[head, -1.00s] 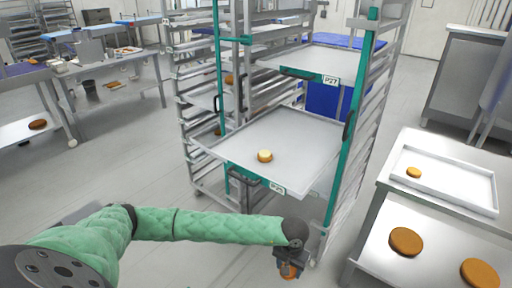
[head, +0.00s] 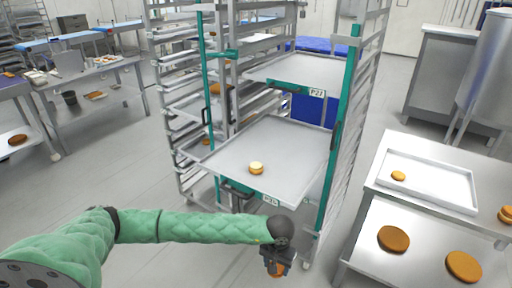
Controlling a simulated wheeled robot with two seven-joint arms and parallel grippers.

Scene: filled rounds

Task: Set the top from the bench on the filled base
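The filled base (head: 256,168) is a small round with a pale top, sitting on the pulled-out grey tray (head: 290,152) of the rack. My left gripper (head: 277,266) hangs low in front of the rack, below and nearer than that tray's front edge. It appears shut on a small orange-brown round, the top (head: 278,269), mostly hidden by the fingers. Another small golden round (head: 398,176) lies in the white tray (head: 440,197) on the bench (head: 390,148) at right. My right gripper is not in view.
The rack's green uprights (head: 340,130) flank the pulled-out tray. Another pulled-out tray (head: 300,70) is above it, labelled P27. Larger brown rounds (head: 393,239) lie on the bench's lower surface, and stacked rounds (head: 506,215) show at the right edge. Floor at left is clear.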

